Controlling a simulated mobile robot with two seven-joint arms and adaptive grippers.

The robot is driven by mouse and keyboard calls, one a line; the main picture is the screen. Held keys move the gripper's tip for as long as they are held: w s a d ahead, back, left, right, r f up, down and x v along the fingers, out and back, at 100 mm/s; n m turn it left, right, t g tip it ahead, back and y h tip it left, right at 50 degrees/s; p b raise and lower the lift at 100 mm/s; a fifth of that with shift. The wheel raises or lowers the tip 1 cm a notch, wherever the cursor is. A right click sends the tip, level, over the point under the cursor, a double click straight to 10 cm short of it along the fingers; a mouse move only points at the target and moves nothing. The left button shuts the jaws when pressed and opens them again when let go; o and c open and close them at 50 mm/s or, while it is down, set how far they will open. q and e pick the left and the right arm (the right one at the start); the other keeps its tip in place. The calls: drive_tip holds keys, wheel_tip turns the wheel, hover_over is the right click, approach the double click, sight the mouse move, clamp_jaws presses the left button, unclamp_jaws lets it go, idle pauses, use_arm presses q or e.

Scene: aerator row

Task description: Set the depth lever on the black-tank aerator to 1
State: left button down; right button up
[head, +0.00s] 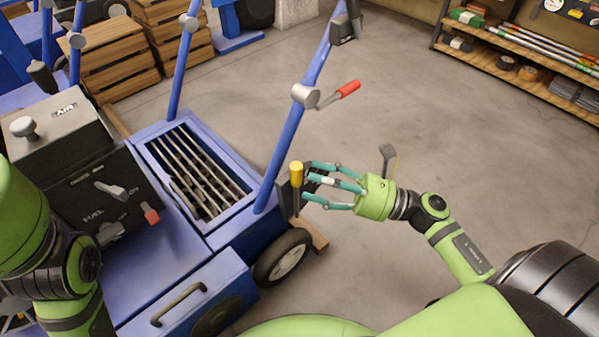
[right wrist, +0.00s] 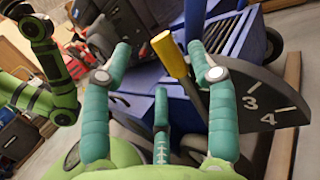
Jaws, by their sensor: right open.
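The aerator (head: 228,240) is a blue machine at the left, carrying a black box (head: 95,190) marked FUEL. Its depth lever (head: 296,174) has a yellow grip and stands at the machine's right side; the grip also shows in the right wrist view (right wrist: 170,55). A dark quadrant plate (right wrist: 272,88) beside it shows the marks 3 and 4; other marks are hidden or unreadable. My right gripper (head: 309,180) is open, its fingers just right of the yellow grip in the head view. In the right wrist view the grip appears between the fingertips, nearer the right finger. My left gripper is out of view.
A blue handlebar (head: 290,135) with a red-gripped lever (head: 347,89) rises above the depth lever. A black wheel (head: 284,257) is below it. Wooden crates (head: 118,68) stand behind, and a shelf (head: 540,65) at the far right. The floor between is clear.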

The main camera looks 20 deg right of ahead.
drive_tip(key=v, duration=0.7)
idle(0.4)
